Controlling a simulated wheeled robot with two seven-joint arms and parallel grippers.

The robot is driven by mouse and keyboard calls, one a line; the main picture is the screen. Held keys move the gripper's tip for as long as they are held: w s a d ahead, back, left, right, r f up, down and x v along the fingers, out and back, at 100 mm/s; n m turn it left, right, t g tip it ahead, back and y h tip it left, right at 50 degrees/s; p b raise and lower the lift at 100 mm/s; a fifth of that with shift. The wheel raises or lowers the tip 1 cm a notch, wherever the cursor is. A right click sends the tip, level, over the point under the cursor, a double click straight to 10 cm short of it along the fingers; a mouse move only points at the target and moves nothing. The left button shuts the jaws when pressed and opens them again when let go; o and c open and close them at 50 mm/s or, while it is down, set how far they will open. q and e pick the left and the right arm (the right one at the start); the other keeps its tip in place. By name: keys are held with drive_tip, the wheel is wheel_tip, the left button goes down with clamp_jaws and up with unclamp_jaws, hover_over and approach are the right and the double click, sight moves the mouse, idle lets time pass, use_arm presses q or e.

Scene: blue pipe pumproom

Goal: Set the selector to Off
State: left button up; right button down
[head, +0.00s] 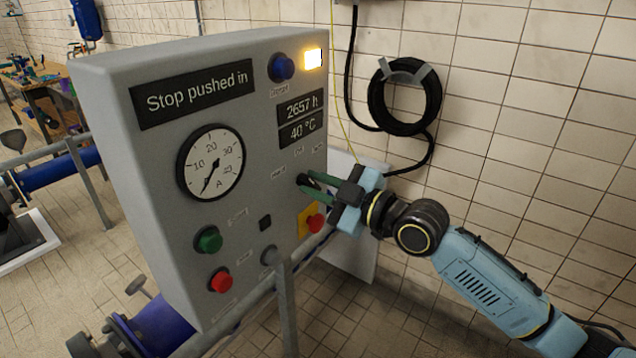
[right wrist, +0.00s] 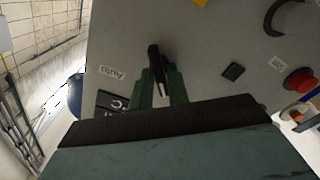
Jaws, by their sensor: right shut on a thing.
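The grey control panel (head: 255,110) fills the middle of the head view. Its selector (head: 303,180) is a black knob at the right part of the face, with small labels around it. My right gripper (head: 318,184) has its green fingers shut on the selector. In the right wrist view the black selector handle (right wrist: 155,62) shows between the green fingers (right wrist: 162,88), with an upside-down Auto label (right wrist: 113,73) beside it. The fingers hide part of the knob, so I cannot tell which label it points at. My left gripper is not in view.
A red button on a yellow plate (head: 305,224) sits just below my right gripper. Green (head: 208,240) and red (head: 221,280) buttons are lower left. The display (head: 195,94) reads "Stop pushed in"; a yellow lamp (head: 312,59) is lit. A black hose coil (head: 405,95) hangs behind.

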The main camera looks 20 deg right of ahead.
drive_tip(key=m+p, duration=0.2)
drive_tip(key=m, duration=0.2)
drive_tip(key=shift+r, duration=0.1)
drive_tip(key=shift+d+m+p, duration=0.1)
drive_tip(key=shift+m+p, duration=0.4)
drive_tip(key=shift+m, duration=1.2)
drive_tip(key=c, duration=1.5)
unclamp_jaws()
drive_tip(key=shift+b+v, duration=1.25)
drive_tip(key=shift+v, duration=5.4)
